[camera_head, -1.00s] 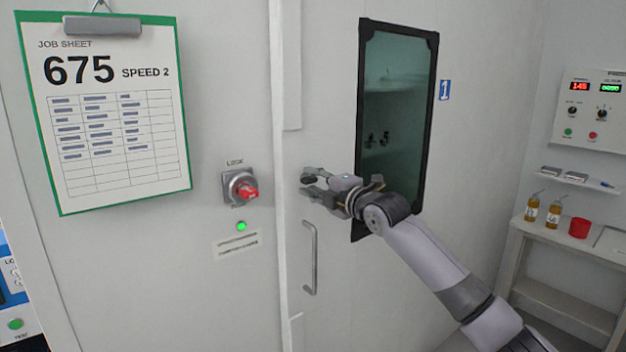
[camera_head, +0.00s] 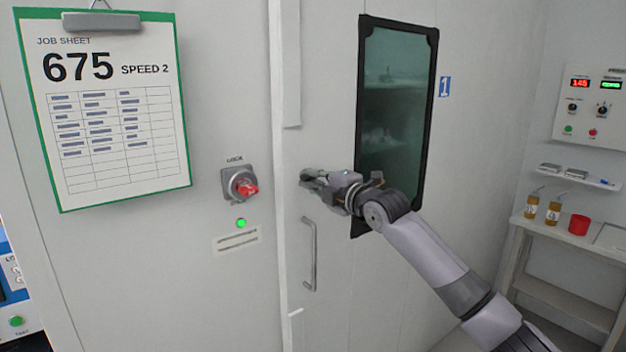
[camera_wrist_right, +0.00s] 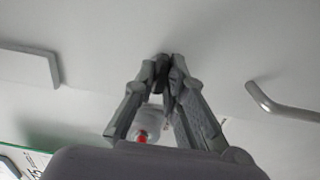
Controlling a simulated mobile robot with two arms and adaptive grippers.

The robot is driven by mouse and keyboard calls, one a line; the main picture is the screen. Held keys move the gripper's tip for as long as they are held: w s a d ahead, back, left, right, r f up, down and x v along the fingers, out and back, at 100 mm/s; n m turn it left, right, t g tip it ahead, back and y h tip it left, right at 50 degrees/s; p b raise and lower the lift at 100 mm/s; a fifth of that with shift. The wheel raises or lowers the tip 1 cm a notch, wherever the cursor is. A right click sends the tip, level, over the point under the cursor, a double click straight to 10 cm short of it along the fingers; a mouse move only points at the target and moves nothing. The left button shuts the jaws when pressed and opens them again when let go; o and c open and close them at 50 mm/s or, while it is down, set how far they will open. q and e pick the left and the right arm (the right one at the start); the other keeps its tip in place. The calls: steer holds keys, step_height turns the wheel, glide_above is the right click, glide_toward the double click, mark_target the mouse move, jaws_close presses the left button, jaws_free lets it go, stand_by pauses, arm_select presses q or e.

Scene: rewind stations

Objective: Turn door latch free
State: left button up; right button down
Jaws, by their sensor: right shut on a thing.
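The door latch (camera_head: 304,174) is a small dark piece on the white door, just above the upright bar handle. My right gripper (camera_head: 313,178) reaches it from the right and is shut on it. In the right wrist view the fingertips (camera_wrist_right: 163,68) meet around the dark latch, against the pale door. The fingers hide most of the latch, so I cannot tell its exact angle. The door looks closed against its frame. My left gripper is not in view.
The grey bar handle (camera_head: 309,255) is just below my gripper. A red lock knob (camera_head: 245,187) with a lit green lamp (camera_head: 241,223) sits left of the door. A job sheet (camera_head: 110,110) hangs further left. A dark-framed window (camera_head: 398,100) is behind my right arm.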

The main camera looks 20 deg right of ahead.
steer(key=m+p, duration=0.6)
steer(key=m, duration=1.1)
steer(key=shift+m, duration=0.4)
stand_by(0.5)
steer(key=c, duration=1.6)
jaws_free()
steer(key=shift+w, duration=0.1)
steer(key=shift+c, duration=0.2)
